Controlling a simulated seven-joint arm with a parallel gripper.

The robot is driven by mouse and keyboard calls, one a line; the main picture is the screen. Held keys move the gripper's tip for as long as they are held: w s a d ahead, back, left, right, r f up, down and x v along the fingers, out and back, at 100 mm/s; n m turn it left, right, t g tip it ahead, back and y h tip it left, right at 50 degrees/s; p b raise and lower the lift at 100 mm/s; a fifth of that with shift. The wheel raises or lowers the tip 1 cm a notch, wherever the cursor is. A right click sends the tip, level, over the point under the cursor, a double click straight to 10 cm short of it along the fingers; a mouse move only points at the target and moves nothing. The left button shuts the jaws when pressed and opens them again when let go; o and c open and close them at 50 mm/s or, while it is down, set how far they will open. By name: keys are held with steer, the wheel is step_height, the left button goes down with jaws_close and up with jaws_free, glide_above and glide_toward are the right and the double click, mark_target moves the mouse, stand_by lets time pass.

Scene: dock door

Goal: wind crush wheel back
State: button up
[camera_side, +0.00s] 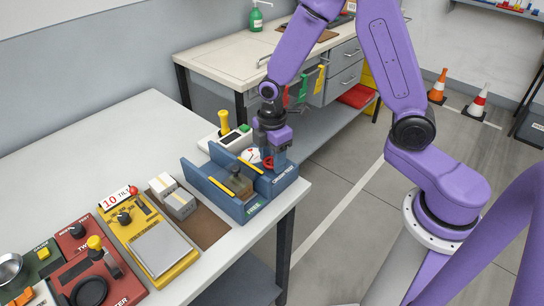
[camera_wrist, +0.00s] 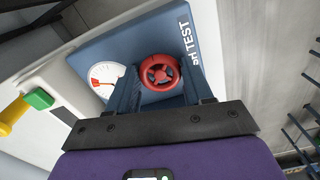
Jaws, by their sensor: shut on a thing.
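The red crush wheel (camera_wrist: 160,73) sits on the blue crush test rig (camera_wrist: 85,60), seen from above in the wrist view. My gripper (camera_wrist: 161,85) has its two dark fingers on either side of the wheel and is shut on it. A white dial (camera_wrist: 104,78) with a red needle is beside the wheel. In the side view the blue rig (camera_side: 222,195) stands near the table's right edge, with my gripper (camera_side: 269,155) over its right end. Only a small red part of the wheel (camera_side: 268,162) shows there. A brown block (camera_side: 238,187) lies in the rig's channel.
A white unit with a yellow handle (camera_side: 224,122) and green button stands behind the rig. Pale boxes (camera_side: 178,200) on a brown mat and a yellow tilt tester (camera_side: 150,235) are to the left. The table (camera_side: 110,145) is clear at the back left.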

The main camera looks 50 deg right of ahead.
mark_target(272, 161)
steer(key=shift+n, duration=0.3)
steer(key=o, duration=1)
steer(key=shift+o, duration=0.2)
steer(key=shift+r, duration=0.1)
step_height(272, 161, up, 17)
steer(key=shift+r, duration=0.15)
steer(key=s+f+m, duration=0.2)
steer(key=s, duration=1)
steer(key=s+d+f+m, duration=0.1)
steer(key=s+f, duration=0.2)
steer(key=s, duration=0.8)
steer(key=shift+s+d+m, duration=0.3)
steer(key=shift+s+m, duration=0.05)
steer(key=shift+m, duration=0.05)
